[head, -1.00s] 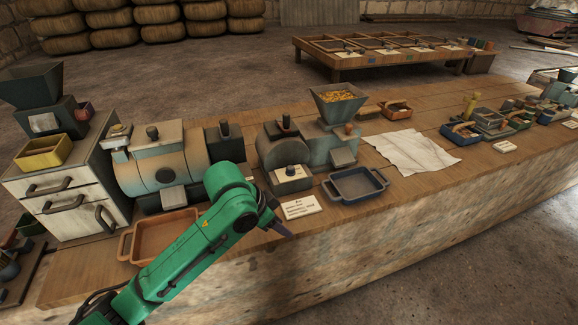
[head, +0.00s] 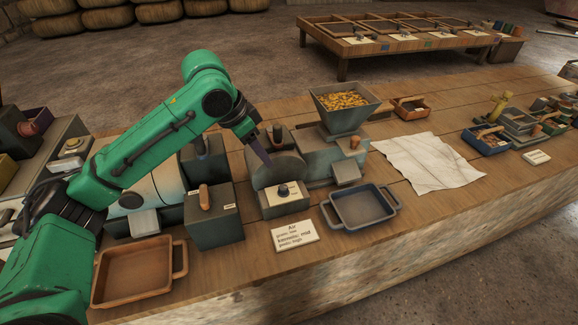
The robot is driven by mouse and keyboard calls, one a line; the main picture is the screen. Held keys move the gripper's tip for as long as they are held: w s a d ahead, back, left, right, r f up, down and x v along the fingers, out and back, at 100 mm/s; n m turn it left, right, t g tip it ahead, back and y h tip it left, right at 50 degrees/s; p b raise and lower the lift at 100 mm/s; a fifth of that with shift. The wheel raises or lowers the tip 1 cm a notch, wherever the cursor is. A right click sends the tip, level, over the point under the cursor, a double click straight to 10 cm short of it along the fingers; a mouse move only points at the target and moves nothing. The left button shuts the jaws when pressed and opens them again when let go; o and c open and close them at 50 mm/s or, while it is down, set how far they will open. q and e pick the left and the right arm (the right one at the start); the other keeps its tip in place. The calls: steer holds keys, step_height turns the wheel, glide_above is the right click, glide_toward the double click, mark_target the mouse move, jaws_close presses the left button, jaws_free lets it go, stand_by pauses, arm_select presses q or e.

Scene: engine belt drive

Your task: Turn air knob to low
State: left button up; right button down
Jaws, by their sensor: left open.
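A dark round knob (head: 283,190) sits on a pale plate on the front box of the winnowing machine with a round grey housing (head: 280,168). I cannot read where the knob points. A card (head: 294,236) headed "Air" lies in front of it, with small lines that seem to list low, mid and high settings. My left gripper (head: 264,158) hangs above and slightly left of the knob, apart from it, tilted down in front of the housing. It is open, though its fingers overlap in this view. My right gripper is out of view.
A hopper of yellow kernels (head: 343,98) stands right of the housing. A grey box with an orange handle (head: 205,198) stands left of the knob. A blue-grey tray (head: 392,202) and an orange tray (head: 105,285) sit at the front. A cloth (head: 430,165) lies right.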

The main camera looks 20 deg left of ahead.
arm_select(q)
glide_toward(283, 187)
steer(key=x, duration=0.5)
steer(key=shift+f, duration=0.1)
steer(key=x, duration=0.3)
steer(key=shift+f, duration=0.3)
jaws_close()
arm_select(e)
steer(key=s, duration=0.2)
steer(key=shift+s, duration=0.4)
